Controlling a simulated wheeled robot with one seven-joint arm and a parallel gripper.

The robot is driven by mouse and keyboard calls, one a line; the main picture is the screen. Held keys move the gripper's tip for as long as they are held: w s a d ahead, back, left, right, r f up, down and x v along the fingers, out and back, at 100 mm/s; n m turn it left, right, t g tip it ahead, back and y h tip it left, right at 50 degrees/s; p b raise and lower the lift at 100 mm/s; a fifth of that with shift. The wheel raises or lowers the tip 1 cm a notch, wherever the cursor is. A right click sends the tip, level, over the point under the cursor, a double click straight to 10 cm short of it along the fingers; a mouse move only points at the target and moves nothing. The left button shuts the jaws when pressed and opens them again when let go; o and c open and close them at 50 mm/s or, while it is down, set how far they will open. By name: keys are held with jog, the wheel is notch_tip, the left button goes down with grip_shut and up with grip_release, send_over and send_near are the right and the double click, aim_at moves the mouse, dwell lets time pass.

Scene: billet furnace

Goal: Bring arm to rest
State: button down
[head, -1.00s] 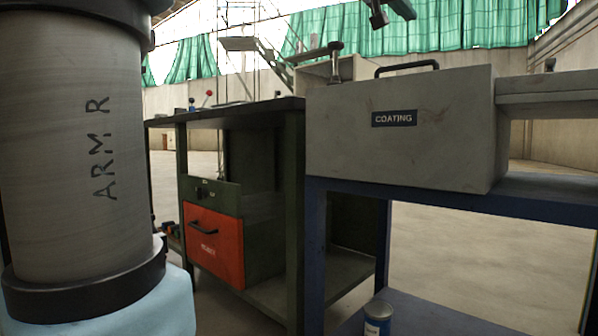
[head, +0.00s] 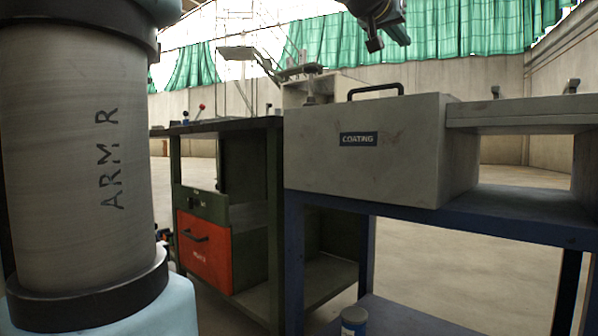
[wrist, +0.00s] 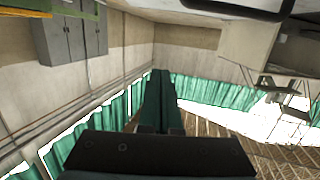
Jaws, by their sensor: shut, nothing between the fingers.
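My gripper (head: 375,44) shows at the top of the head view as a dark shape, partly cut off by the frame edge. It hangs in the air above and beyond the grey COATING box (head: 375,165), apart from it. In the wrist view my gripper (wrist: 157,75) points away from the camera with its two fingers together and nothing between them. My grey arm column marked ARM R fills the left of the head view.
The COATING box, with a black handle (head: 375,90), stands on a blue bench (head: 510,212). Left of it is a green workbench (head: 274,220) with an orange drawer (head: 204,252). Open floor lies at the right.

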jog(key=w+a+f+n+g+y+p, duration=0.1)
jog(key=a+p, duration=0.3)
jog(key=p, duration=0.5)
jog(key=w+a+f+n+g+y+p, duration=0.1)
jog(key=a+f+g+y+p, duration=0.1)
jog(key=a+p, duration=0.3)
jog(key=w+a+f+n+g+y+p, duration=0.1)
jog(key=a+f+n+y+p, duration=0.1)
jog(key=p, duration=1.2)
jog(key=shift+w+a+f+g+y, duration=0.2)
jog(key=shift+a+f+y, duration=0.25)
jog(key=shift+a, duration=0.3)
jog(key=shift+w+a+f+g+y, duration=0.1)
jog(key=shift+w+a+f+y, duration=0.2)
jog(key=shift+a+y, duration=0.35)
jog(key=s+a+n+g+y+p, duration=0.3)
jog(key=s+a+g+p, duration=0.3)
jog(key=s+a+p, duration=0.8)
jog(key=s+p, duration=0.3)
jog(key=p, duration=0.6)
jog(key=shift+s+a+r, duration=0.15)
jog(key=shift+s+a, duration=0.25)
